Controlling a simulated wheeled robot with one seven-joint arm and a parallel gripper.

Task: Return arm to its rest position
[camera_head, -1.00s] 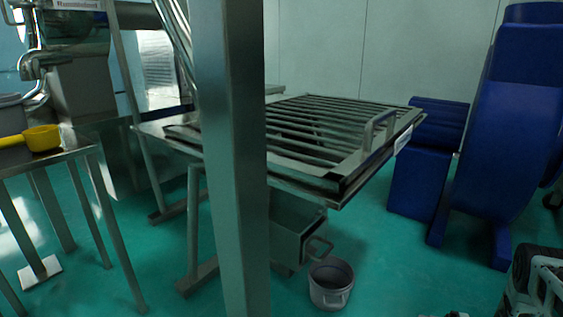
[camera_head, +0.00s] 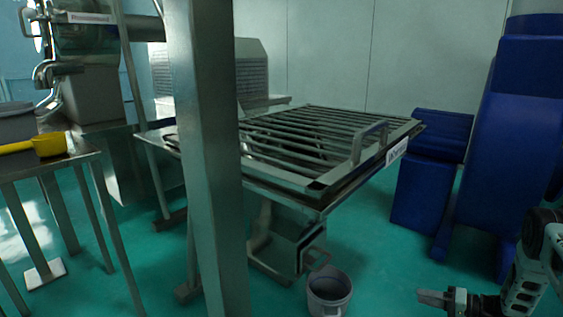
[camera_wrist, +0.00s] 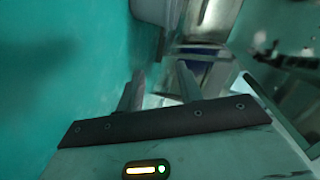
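My gripper (camera_head: 425,298) shows at the lower right in the head view, low over the green floor and pointing left. It is apart from the sieve and to the right of the grey bucket. In the wrist view the two fingers of my gripper (camera_wrist: 160,80) stand apart, with nothing held between them. My arm (camera_head: 525,275) is bent at the right edge of the head view, and part of it is cut off by the frame.
The vibrating sieve (camera_head: 325,188) with its barred top stands in the middle. A grey bucket (camera_head: 329,292) is on the floor below its outlet. A metal post (camera_head: 205,160) blocks part of the view. Blue equipment (camera_head: 505,130) stands at right. A yellow scoop (camera_head: 50,145) lies on the left table.

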